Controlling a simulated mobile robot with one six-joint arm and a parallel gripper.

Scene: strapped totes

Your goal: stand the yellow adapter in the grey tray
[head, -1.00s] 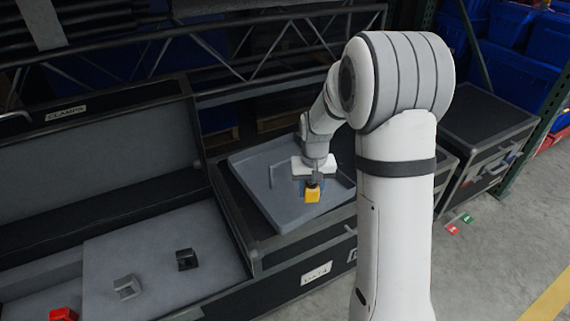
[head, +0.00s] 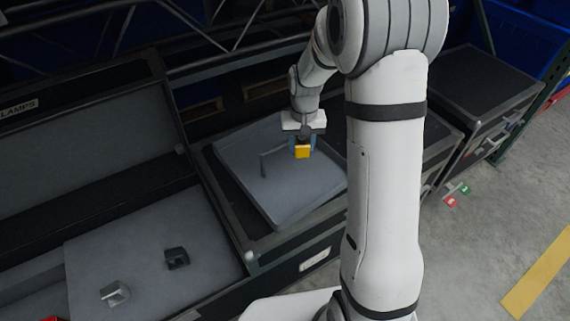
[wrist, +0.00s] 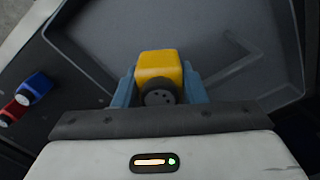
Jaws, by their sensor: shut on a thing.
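The yellow adapter (head: 303,152) is a small yellow block with a dark round end, seen most closely in the wrist view (wrist: 160,66). My gripper (head: 303,146) is shut on it, with a blue finger on each side; the fingers also show in the wrist view (wrist: 160,88). The grey tray (head: 285,205) is shallow and sits at an angle on a black case. The adapter is over the tray in both views. I cannot tell whether it touches the tray floor.
A thin grey bar (head: 263,165) is in the tray, left of my gripper. An open case with a grey insert (head: 150,245) at left holds a black clip (head: 177,259) and a grey clip (head: 114,294). Red and blue pieces (wrist: 35,88) lie left of the tray in the wrist view.

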